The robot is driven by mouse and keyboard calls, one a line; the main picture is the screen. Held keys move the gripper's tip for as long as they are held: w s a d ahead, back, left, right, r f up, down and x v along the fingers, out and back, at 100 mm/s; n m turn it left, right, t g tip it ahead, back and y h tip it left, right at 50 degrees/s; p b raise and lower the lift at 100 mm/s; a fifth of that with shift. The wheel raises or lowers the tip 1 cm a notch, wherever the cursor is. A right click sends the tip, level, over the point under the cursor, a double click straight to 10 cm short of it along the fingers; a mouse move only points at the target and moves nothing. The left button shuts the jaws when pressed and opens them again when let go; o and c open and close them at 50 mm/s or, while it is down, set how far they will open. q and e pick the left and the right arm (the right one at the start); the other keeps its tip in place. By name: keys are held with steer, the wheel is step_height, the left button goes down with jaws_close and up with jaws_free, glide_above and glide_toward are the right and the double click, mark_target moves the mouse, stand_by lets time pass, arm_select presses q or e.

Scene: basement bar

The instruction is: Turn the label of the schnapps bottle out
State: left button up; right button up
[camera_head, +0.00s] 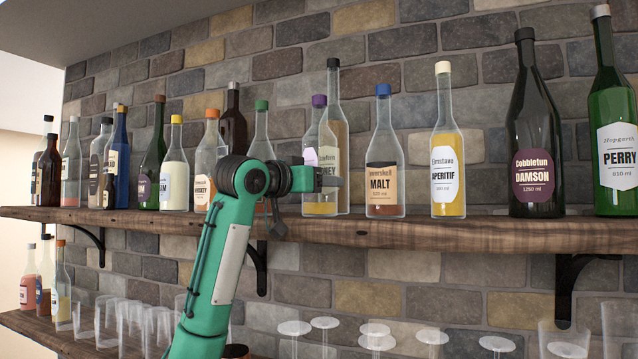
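No label that I can read says schnapps. A clear bottle with a purple cap (319,128) stands upright on the upper wooden shelf (440,235), with amber liquid low in it. A pale pinkish label patch shows at its left side, and lettering ending in "NEY" shows at its right; I cannot tell which bottle that lettering belongs to. My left gripper (328,182) is in front of this bottle at mid-height. Its fingers are seen edge-on, so the gap and any contact are unclear. A green-capped clear bottle (262,130) is partly hidden behind my arm. My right gripper is out of view.
A taller dark-capped bottle (336,110) stands close behind the purple-capped one. The MALT bottle (385,150) and APERITIF bottle (447,145) stand to the right, and the WHISKEY bottle (207,150) to the left. Glasses (375,338) stand below. A brick wall backs the shelf.

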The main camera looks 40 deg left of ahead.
arm_select(q)
steer(key=n+y+p, duration=0.1)
steer(key=n+y, duration=0.1)
steer(key=y, duration=0.2)
steer(key=shift+d+r+n, duration=0.1)
steer(key=shift+n, duration=0.3)
steer(key=shift+n+g+y, duration=0.5)
steer(key=shift+n+y, duration=0.2)
steer(key=shift+y, duration=0.5)
steer(key=o, duration=0.8)
